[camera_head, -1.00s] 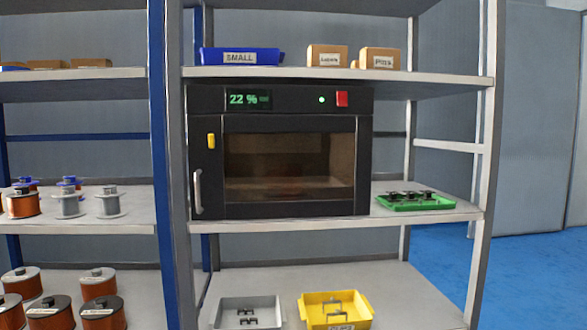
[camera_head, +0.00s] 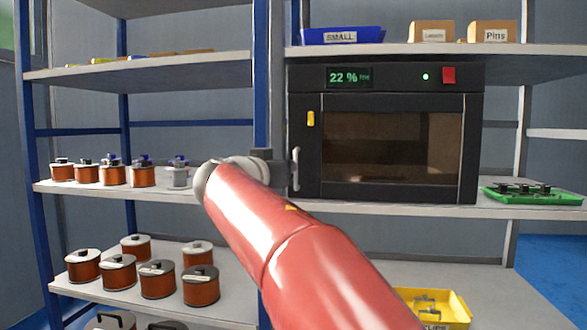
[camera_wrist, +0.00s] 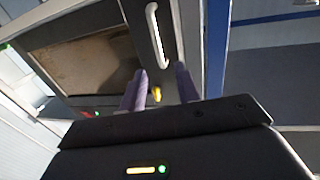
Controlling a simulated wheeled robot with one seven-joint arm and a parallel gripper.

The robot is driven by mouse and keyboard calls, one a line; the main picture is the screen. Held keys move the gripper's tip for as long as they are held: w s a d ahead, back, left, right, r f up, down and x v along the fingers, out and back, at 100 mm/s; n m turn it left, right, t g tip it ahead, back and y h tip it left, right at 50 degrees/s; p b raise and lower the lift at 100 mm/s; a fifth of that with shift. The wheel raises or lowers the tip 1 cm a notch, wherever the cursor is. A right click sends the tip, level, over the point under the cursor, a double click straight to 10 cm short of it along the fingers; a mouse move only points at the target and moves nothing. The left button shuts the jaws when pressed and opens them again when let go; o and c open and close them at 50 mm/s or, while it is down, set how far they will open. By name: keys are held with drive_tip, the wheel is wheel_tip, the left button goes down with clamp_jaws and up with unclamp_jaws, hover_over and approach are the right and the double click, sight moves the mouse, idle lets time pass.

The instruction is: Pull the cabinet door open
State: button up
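The black dry cabinet (camera_head: 385,76) stands on the middle shelf, its windowed door (camera_head: 388,192) shut. A light vertical handle (camera_head: 295,168) is on the door's left side, with a yellow tab (camera_head: 311,118) above it. My gripper (camera_head: 275,160) is just left of the handle, partly hidden by my red arm. In the wrist view, my gripper (camera_wrist: 160,70) is open with two purple fingers apart. The handle (camera_wrist: 157,35) appears just past the fingertips, roughly in line with the gap. I cannot tell whether they touch it. The yellow tab (camera_wrist: 157,93) shows between the fingers.
A green tray (camera_head: 530,194) is right of the cabinet. A blue bin (camera_head: 342,36) and cardboard boxes are on the shelf above. A blue shelf post (camera_head: 261,70) is left of the cabinet. Several copper spools (camera_head: 158,280) fill the left shelves. A yellow bin (camera_head: 440,312) is below.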

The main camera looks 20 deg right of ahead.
drive_tip(key=p+x, duration=0.2)
drive_tip(key=x, duration=0.5)
drive_tip(key=shift+w+d, duration=0.2)
drive_tip(key=shift+d, duration=0.05)
clamp_jaws()
